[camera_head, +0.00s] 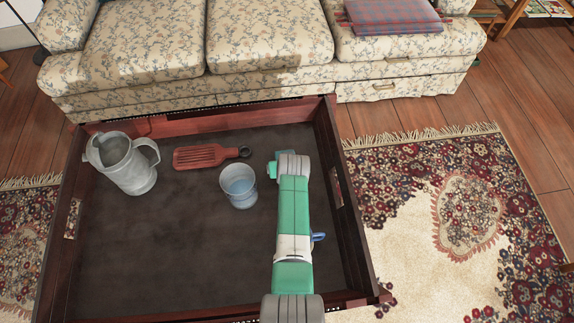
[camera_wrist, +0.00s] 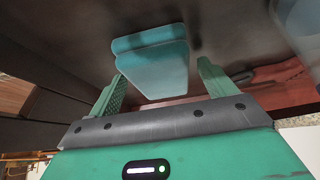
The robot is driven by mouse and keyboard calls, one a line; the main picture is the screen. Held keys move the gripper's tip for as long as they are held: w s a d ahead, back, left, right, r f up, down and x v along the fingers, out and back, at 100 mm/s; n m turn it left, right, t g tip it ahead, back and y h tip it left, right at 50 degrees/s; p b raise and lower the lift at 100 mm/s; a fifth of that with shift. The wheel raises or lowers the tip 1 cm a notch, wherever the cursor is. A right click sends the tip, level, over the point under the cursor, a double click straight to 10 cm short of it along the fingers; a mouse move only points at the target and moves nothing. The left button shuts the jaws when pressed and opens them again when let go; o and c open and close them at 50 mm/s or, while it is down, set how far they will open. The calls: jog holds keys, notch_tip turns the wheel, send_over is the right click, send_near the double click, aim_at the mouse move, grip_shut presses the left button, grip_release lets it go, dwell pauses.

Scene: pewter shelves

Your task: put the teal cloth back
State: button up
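The teal cloth (camera_wrist: 150,62) looks like a thick folded pad. In the wrist view it lies on the dark floor of the wooden tray-like box. My gripper (camera_wrist: 162,72) is open above it, one green finger on each side of the cloth. A gap shows between the cloth and the right finger; whether the left finger touches it I cannot tell.
The box (camera_head: 335,190) has raised dark red walls. To the gripper's left stand a metal cup (camera_head: 239,187) and a pitcher (camera_head: 125,165); a red slotted paddle (camera_head: 200,157) lies behind. A small blue thing (camera_head: 318,237) shows beside my arm. A floral sofa (camera_head: 270,40) stands behind.

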jog(key=p+v, duration=0.8)
jog(key=v, duration=0.4)
jog(key=shift+r+p, duration=0.15)
jog(key=shift+p, duration=0.25)
jog(key=shift+w, duration=0.1)
jog(key=w+r+t, duration=0.3)
jog(key=r+t, duration=0.2)
jog(key=r, duration=1.3)
jog(key=w+r+t, duration=0.2)
jog(key=r+t, duration=0.2)
jog(key=r, duration=1.4)
jog(key=s+r+t, duration=0.3)
jog(key=s+r, duration=0.4)
jog(key=r, duration=0.3)
jog(key=s+r+m+t, duration=0.1)
jog(key=s+r+t, duration=0.2)
jog(key=s+r, duration=0.5)
jog(key=s+r+t+h, duration=0.1)
jog(key=s+r+t, duration=0.3)
jog(key=r, duration=0.9)
jog(key=s, duration=0.3)
jog(key=shift+s+a+r+m, duration=0.15)
jog(key=shift+a+r+m, duration=0.15)
jog(key=shift+m, duration=0.1)
